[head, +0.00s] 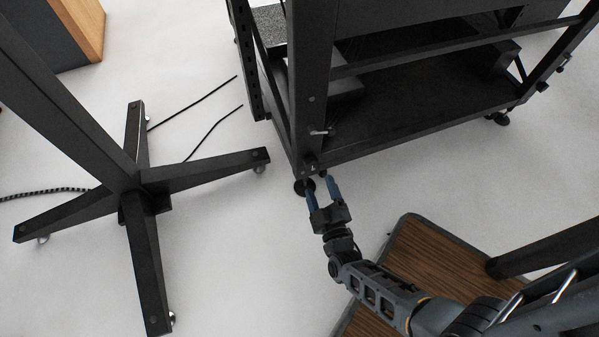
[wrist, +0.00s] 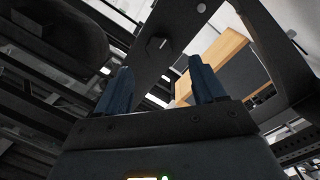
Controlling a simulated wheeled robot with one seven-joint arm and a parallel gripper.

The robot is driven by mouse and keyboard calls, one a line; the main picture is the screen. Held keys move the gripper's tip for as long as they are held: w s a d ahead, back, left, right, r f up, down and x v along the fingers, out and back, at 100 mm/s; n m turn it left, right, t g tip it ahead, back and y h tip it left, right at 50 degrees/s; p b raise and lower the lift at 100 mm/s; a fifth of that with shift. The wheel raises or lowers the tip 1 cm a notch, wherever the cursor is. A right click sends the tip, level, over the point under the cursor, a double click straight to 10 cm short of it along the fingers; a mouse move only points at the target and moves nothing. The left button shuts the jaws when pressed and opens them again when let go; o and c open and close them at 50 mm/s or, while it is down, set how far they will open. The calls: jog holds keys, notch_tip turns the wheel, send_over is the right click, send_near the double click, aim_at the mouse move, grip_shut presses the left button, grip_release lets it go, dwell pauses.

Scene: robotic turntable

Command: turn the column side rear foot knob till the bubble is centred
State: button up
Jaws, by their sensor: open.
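The dark rack (head: 308,95) stands at top centre in the head view. At its near corner, low by the floor, is a small dark round foot (head: 300,188); I cannot tell its knob apart from its pad. My gripper (head: 320,181) reaches up to this corner, its two blue fingers spread, with the foot beside the left finger. I cannot tell whether they touch. In the wrist view the fingers of my gripper (wrist: 160,68) are apart with nothing clearly held between them. A dark frame bar with a bolt head (wrist: 156,44) shows beyond them. No bubble is readable in either view.
A dark stand (head: 150,190) with a spread-leg base is left of the gripper. A wood-topped board (head: 425,255) lies at lower right. Thin black cables (head: 205,95) lie on the floor. Pale floor (head: 245,250) is clear between the stand and my arm.

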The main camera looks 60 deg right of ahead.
aim_at(312, 165)
jog(key=b+x, duration=0.1)
jog(key=x, duration=0.6)
jog(key=shift+w+d, duration=0.25)
jog(key=c, duration=1.1)
